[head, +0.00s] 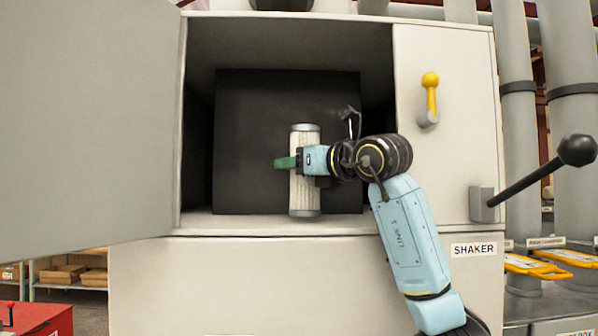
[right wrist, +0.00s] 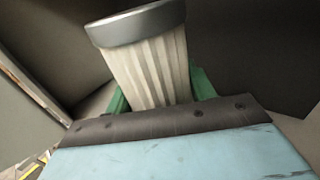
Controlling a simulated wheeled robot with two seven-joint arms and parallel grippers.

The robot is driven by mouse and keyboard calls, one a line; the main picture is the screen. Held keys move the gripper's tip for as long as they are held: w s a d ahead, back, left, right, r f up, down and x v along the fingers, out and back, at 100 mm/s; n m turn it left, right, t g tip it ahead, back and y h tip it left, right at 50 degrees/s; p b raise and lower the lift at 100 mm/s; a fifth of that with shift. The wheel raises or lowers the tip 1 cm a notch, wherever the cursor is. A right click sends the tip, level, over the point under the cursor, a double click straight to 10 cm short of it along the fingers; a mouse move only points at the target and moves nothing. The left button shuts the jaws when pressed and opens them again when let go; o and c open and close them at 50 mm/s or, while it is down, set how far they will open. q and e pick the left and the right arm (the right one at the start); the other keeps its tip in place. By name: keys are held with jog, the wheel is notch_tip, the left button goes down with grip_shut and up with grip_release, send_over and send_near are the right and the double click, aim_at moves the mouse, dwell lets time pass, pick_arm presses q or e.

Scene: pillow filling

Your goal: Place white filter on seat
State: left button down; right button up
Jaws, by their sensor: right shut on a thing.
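The white filter (head: 305,198) is an upright pleated cylinder with grey end caps, inside the open cabinet in the head view. My right gripper (head: 289,162) reaches in from the right and is shut around the filter's middle, its green fingers on either side. In the right wrist view the filter (right wrist: 150,68) stands between the green fingers (right wrist: 160,95), its grey cap at the top. The filter's lower end is near the cabinet floor in the head view; I cannot tell whether it touches. No seat can be made out. My left gripper is not in view.
The cabinet door (head: 85,130) stands open at the left. A dark panel (head: 250,120) fills the back of the cabinet. At the right are a yellow-knobbed lever (head: 430,95), a black-knobbed handle (head: 540,172) and the SHAKER label (head: 473,250). A red box (head: 40,320) is at lower left.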

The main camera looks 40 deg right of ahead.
jog(key=shift+d+f, duration=0.1)
jog(key=shift+f, duration=0.35)
jog(key=shift+f, duration=0.2)
jog(key=o, duration=1.2)
jog(key=shift+r, duration=0.15)
jog(key=shift+s+r, duration=0.15)
jog(key=shift+s, duration=0.05)
jog(key=s+b, duration=0.1)
jog(key=s, duration=0.3)
jog(key=s+b, duration=0.1)
jog(key=s, duration=0.2)
jog(key=s+d+b, duration=0.1)
jog(key=s, duration=0.3)
jog(key=shift+s, duration=0.35)
